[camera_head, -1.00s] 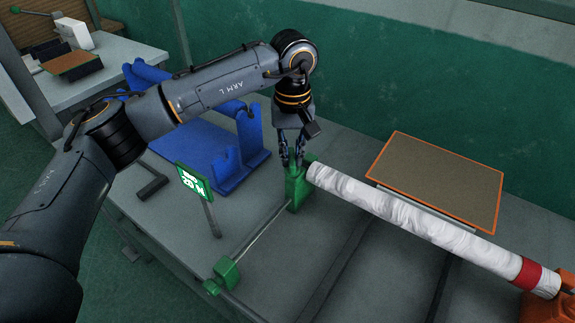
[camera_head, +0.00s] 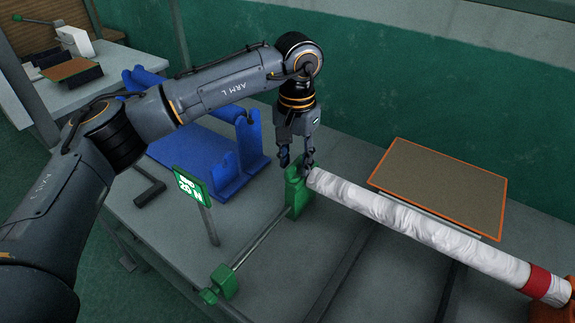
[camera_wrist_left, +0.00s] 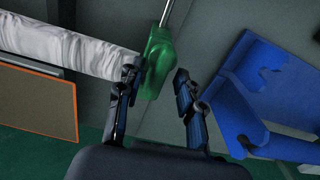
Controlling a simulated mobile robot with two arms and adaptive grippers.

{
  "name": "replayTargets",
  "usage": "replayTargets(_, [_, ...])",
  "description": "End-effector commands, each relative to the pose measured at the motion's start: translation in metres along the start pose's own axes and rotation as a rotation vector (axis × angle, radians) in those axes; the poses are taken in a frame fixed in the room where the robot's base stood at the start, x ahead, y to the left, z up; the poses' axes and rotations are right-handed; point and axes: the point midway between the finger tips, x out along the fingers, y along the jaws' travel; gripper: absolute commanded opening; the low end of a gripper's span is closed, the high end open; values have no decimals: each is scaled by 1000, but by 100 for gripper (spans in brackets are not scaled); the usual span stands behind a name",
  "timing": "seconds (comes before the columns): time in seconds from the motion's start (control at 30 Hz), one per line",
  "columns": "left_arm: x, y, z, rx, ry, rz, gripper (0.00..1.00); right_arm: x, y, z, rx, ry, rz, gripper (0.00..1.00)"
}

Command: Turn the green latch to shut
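A green latch block (camera_head: 298,192) stands at the left end of the white wrapped roll. A thin metal rod runs from its base toward a second green block (camera_head: 224,281) near the table's front edge. My left gripper (camera_head: 297,160) points down just above the top of the latch block. In the left wrist view the green block (camera_wrist_left: 157,62) shows between and beyond the two spread fingers (camera_wrist_left: 155,88). The left gripper is open; whether a finger touches the block or the roll end I cannot tell. My right gripper is not in view.
The white roll (camera_head: 400,217) with a red band extends right to an orange part (camera_head: 556,306). An orange-edged board (camera_head: 440,185) lies behind it. A blue cradle (camera_head: 215,150) stands left, with a green sign (camera_head: 189,185) on a post in front. A green wall closes the back.

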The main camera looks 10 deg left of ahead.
Motion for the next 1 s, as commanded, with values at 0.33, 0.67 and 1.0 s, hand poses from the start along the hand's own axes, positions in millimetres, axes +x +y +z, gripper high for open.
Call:
replayTargets(0.33, [-33, 0, 0, -1, 2, 1, 37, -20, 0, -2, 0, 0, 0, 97])
replayTargets(0.67, [-66, 0, 0, -2, 2, 0, 37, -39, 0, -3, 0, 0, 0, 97])
replayTargets(1.0, [-69, 0, 0, -1, 0, 0, 37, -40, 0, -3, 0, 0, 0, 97])
